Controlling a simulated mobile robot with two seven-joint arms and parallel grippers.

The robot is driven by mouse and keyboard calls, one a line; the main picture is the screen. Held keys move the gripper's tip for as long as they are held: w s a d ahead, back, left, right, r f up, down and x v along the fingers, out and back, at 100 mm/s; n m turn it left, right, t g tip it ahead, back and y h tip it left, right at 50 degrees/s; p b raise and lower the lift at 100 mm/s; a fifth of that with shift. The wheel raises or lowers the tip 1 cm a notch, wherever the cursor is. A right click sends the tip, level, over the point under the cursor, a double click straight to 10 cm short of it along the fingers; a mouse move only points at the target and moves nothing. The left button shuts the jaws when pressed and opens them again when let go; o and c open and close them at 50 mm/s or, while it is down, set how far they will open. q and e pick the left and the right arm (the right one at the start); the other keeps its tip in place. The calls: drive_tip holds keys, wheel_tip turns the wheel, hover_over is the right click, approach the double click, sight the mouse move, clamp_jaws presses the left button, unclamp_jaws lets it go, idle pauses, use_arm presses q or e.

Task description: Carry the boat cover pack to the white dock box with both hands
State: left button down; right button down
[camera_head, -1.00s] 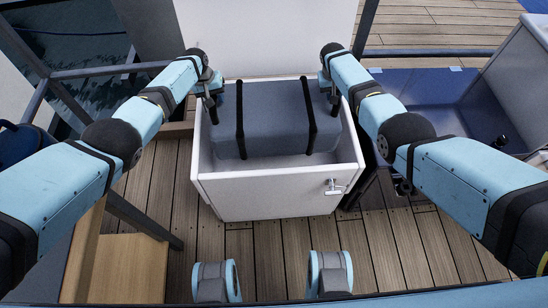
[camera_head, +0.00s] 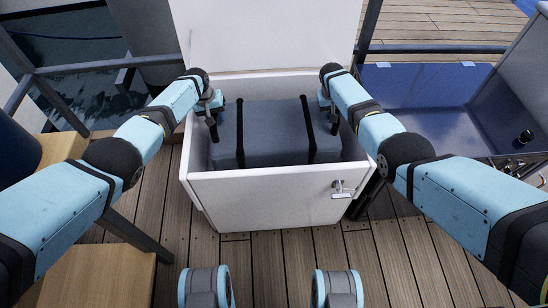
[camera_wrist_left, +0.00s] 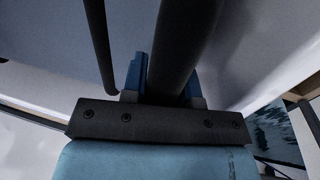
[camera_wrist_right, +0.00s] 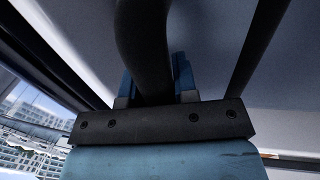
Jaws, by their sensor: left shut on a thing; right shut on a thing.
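The boat cover pack (camera_head: 272,130) is a blue-grey bundle with two black straps. In the head view it is within the walls of the open white dock box (camera_head: 270,196); whether it touches the floor of the box is hidden. My left gripper (camera_head: 211,112) is at the pack's left end, and the left wrist view shows its jaws (camera_wrist_left: 163,85) shut on a dark handle (camera_wrist_left: 182,45). My right gripper (camera_head: 332,107) is at the right end, and the right wrist view shows its jaws (camera_wrist_right: 157,82) shut on another dark handle (camera_wrist_right: 143,40).
The box's white lid (camera_head: 270,38) stands raised behind it. A metal latch (camera_head: 342,188) is on its front wall. A dark rail (camera_head: 75,70) runs at left, with water beyond. A blue bin (camera_head: 420,105) stands at right. Wooden decking (camera_head: 270,262) is clear in front.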

use_arm(q)
drive_tip(key=shift+w, duration=0.1)
use_arm(e)
drive_tip(key=shift+w+d, duration=0.1)
idle(0.4)
